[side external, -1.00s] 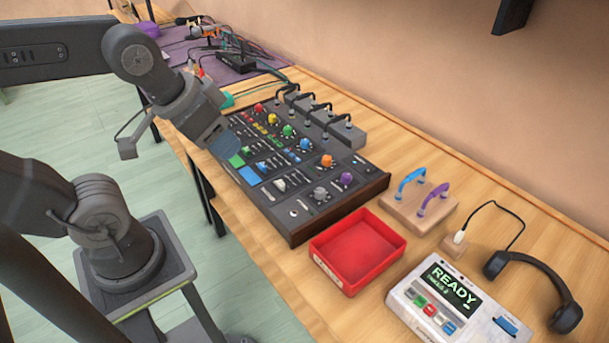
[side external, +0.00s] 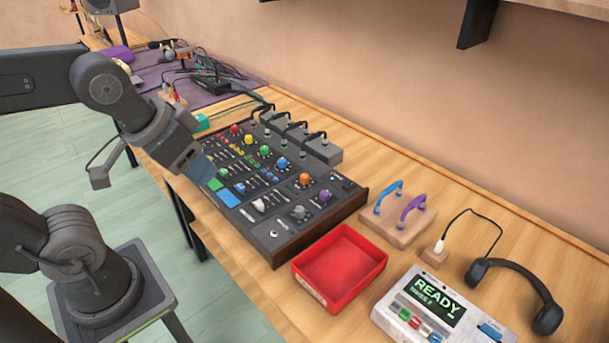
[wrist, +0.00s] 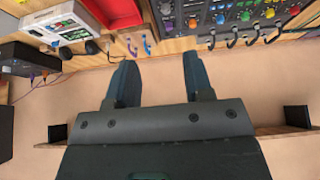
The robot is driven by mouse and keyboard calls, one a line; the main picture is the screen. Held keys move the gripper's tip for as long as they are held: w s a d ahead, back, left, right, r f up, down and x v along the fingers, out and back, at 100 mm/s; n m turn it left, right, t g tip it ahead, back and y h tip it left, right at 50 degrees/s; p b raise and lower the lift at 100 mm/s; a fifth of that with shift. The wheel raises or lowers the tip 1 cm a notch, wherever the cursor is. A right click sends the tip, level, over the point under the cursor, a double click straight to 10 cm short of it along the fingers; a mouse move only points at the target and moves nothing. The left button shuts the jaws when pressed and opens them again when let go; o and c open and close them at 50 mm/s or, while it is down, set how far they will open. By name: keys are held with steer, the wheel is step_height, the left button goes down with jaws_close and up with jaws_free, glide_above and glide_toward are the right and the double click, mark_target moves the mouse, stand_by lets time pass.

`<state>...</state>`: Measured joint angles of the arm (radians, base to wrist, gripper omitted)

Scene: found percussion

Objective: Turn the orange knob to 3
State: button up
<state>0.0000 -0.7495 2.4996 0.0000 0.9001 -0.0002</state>
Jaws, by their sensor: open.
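The orange knob (side external: 305,180) sits on the dark mixer panel (side external: 278,250) with wood end cheeks, between the blue knob (side external: 282,163) and the purple knob (side external: 325,196). I cannot read its pointer or scale. The orange knob also shows near the top of the wrist view (wrist: 192,23). My gripper (side external: 207,173) is over the panel's left edge in the side view, apart from the orange knob. In the wrist view my gripper (wrist: 158,62) has its two fingers spread with nothing between them.
A red tray (side external: 378,268) stands in front of the mixer. A wooden block with blue and purple handles (side external: 375,222), a READY device (side external: 385,310) and headphones (side external: 510,262) lie to the right. Cabled grey boxes (side external: 325,150) stand behind the panel.

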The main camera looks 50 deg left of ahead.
steer(key=shift+o, duration=0.3)
steer(key=w+a+r+n+g, duration=0.1)
steer(key=w+r, duration=0.1)
steer(key=w, duration=0.5)
steer(key=shift+n, duration=0.4)
steer(key=n+g, duration=0.5)
steer(key=n, duration=0.1)
glide_above(305, 175)
step_height(305, 175, down, 13)
step_height(305, 175, down, 13)
steer(key=shift+s+f, duration=0.1)
steer(key=shift+f, duration=0.05)
steer(key=shift+c, duration=0.2)
steer(key=c, duration=0.9)
